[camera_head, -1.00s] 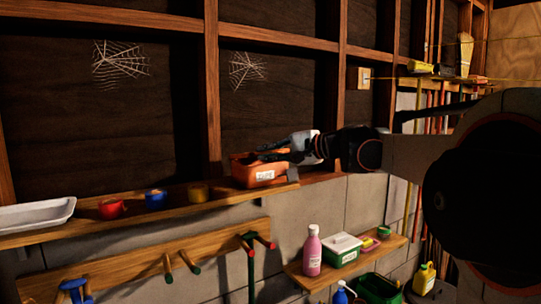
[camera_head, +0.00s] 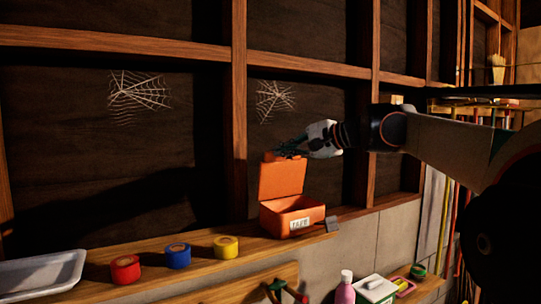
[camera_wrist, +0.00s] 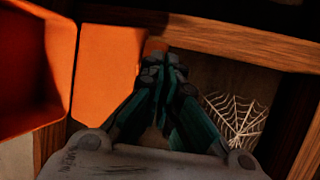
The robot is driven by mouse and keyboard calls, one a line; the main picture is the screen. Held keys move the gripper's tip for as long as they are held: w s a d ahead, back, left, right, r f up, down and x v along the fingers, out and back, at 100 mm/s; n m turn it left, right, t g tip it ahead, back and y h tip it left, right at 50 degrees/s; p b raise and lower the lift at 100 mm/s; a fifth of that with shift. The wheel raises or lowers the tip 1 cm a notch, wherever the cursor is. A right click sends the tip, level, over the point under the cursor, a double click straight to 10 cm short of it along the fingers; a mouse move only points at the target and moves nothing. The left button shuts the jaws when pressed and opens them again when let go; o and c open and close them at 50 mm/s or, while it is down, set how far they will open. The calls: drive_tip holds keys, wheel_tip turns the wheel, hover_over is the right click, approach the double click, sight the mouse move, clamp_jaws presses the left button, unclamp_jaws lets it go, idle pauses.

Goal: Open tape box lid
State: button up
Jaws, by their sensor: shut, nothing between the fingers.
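The orange tape box (camera_head: 292,216) sits on the upper wooden shelf, with a white "TAPE" label on its front. Its lid (camera_head: 283,180) stands raised, roughly upright, at the back of the box. My gripper (camera_head: 280,150) is at the lid's top edge, its fingers shut with nothing between them. In the wrist view the closed fingers (camera_wrist: 160,65) lie beside the orange lid (camera_wrist: 105,65), close to its edge; I cannot tell whether they touch it. The open box (camera_wrist: 30,65) shows at the left of that view, and its visible inside looks empty.
Red (camera_head: 126,269), blue (camera_head: 178,255) and yellow (camera_head: 226,246) tape rolls stand on the shelf left of the box. A white tray (camera_head: 40,274) lies at the far left. A stud wall with cobwebs (camera_head: 138,95) is behind. A pink bottle (camera_head: 345,288) stands below.

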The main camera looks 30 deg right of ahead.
drive_tip(key=o, duration=0.4)
drive_tip(key=shift+w+f, duration=0.25)
drive_tip(key=shift+f, duration=0.2)
wheel_tip(320, 180, up, 10)
drive_tip(key=s, duration=0.1)
drive_tip(key=shift+r, duration=0.25)
